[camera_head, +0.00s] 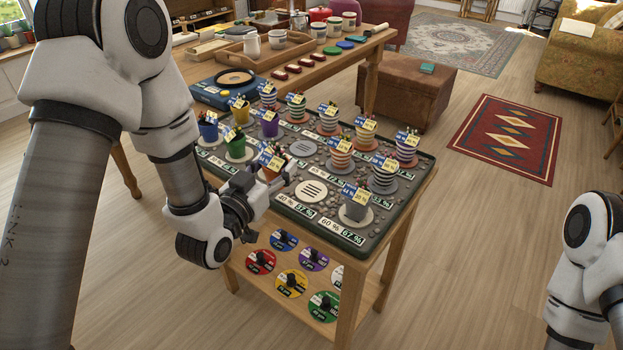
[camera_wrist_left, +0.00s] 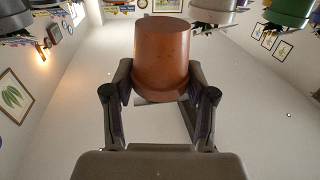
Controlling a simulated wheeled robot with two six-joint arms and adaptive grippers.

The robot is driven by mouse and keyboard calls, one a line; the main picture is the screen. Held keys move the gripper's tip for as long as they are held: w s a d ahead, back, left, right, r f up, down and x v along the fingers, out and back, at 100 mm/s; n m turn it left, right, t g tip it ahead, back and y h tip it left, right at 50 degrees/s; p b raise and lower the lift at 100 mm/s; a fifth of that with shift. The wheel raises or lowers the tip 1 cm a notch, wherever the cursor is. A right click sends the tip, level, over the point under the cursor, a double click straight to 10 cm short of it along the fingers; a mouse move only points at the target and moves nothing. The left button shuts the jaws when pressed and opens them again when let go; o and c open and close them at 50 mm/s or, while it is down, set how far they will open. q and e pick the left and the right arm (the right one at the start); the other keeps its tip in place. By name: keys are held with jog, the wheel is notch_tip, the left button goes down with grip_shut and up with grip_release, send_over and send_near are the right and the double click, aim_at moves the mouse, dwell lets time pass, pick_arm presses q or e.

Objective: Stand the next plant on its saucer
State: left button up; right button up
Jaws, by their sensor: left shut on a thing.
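My left gripper (camera_head: 258,185) is shut on a terracotta-coloured pot (camera_wrist_left: 161,58), which sits between its fingers in the left wrist view. In the head view this potted plant (camera_head: 271,170) has a blue-and-yellow label and is at the left front part of the plant tray; I cannot tell whether it touches anything below. A pale slotted saucer (camera_head: 311,191) is bare, just right of the gripper. A grey slotted saucer (camera_head: 302,148) farther back is bare too. My right gripper is out of the picture; only its arm shows at the right edge.
The dark pebbled tray (camera_head: 404,208) on a wooden stand holds several labelled plants, among them a grey pot (camera_head: 354,208), a striped pot (camera_head: 384,178) and a green pot (camera_head: 236,148), close around the gripper. Coloured discs (camera_head: 292,283) lie on the shelf below.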

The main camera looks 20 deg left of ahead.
pick_arm(q)
jog(key=w+d, duration=0.1)
jog(key=d, duration=0.1)
jog(key=w+d, duration=0.1)
jog(key=w, duration=0.1)
jog(key=w+d, duration=0.1)
jog(key=d, duration=0.1)
jog(key=shift+w+d+f, duration=0.2)
jog(key=shift+d+f, duration=0.1)
jog(key=shift+d, duration=0.05)
notch_tip(320, 180, down, 4)
jog(key=shift+w+d+r, duration=0.1)
jog(key=shift+w+r, duration=0.05)
jog(key=shift+b, duration=0.3)
jog(key=o, duration=1.3)
